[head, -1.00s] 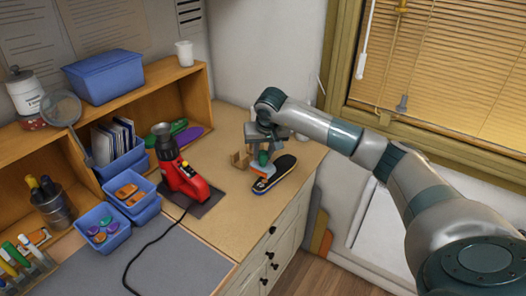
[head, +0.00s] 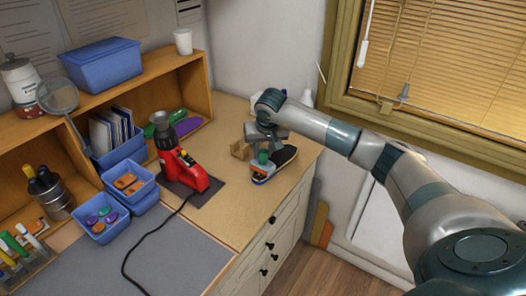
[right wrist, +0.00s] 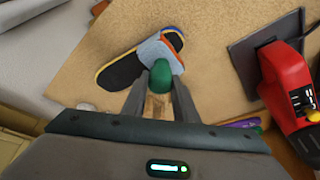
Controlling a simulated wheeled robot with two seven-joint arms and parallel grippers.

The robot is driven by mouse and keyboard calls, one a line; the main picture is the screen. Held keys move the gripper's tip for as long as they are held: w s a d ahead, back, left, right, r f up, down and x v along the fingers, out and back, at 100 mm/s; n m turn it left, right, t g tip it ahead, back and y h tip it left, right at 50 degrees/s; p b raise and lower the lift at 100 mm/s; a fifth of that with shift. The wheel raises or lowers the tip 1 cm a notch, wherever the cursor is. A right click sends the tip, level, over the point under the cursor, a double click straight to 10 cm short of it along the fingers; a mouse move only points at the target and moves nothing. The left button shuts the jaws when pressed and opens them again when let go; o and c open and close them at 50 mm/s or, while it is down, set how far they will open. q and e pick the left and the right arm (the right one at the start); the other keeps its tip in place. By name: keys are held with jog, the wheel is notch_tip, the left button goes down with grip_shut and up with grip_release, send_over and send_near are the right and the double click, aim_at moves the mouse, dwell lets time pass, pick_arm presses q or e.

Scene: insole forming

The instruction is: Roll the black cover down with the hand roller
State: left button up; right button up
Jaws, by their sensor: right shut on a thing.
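The insole with its black cover (head: 284,157) lies on the wooden worktop with coloured edges. In the right wrist view the black cover (right wrist: 120,70) shows bare at the left, and a blue-grey roller (right wrist: 153,49) lies across the insole near its other end. My right gripper (head: 263,148) is shut on the hand roller's handle, whose green part (right wrist: 160,75) sticks out past the fingertips. In the head view the roller (head: 264,168) is over the insole's near part. Exact contact under the roller is hidden. My left gripper is out of view.
Blue bins (head: 128,183) line the left. The worktop in front of the insole is clear up to its edge.

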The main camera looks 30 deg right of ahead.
jog(key=shift+f+b, duration=0.7)
jog(key=shift+b, duration=0.1)
dwell(1.1)
jog(key=shift+s+f+b, duration=0.1)
jog(key=shift+f+b, duration=0.1)
jog(key=shift+b, duration=0.5)
dwell(2.9)
jog(key=shift+d, duration=0.1)
jog(key=shift+w+d+f+b, duration=0.1)
jog(key=shift+w+d+b, duration=0.2)
jog(key=shift+d+b, duration=0.35)
jog(key=shift+w+d+b, duration=0.3)
jog(key=shift+d, duration=0.5)
jog(key=shift+w+d, duration=0.1)
jog(key=shift+d, duration=0.2)
jog(key=shift+w+d+b, duration=0.25)
jog(key=shift+d+b, duration=0.05)
jog(key=shift+d, duration=0.35)
jog(key=shift+w+d+b, duration=0.25)
jog(key=shift+d+b, duration=0.1)
jog(key=shift+d, duration=0.25)
jog(key=shift+w+d+b, duration=0.25)
jog(key=shift+d+b, duration=0.05)
jog(key=shift+d, duration=0.35)
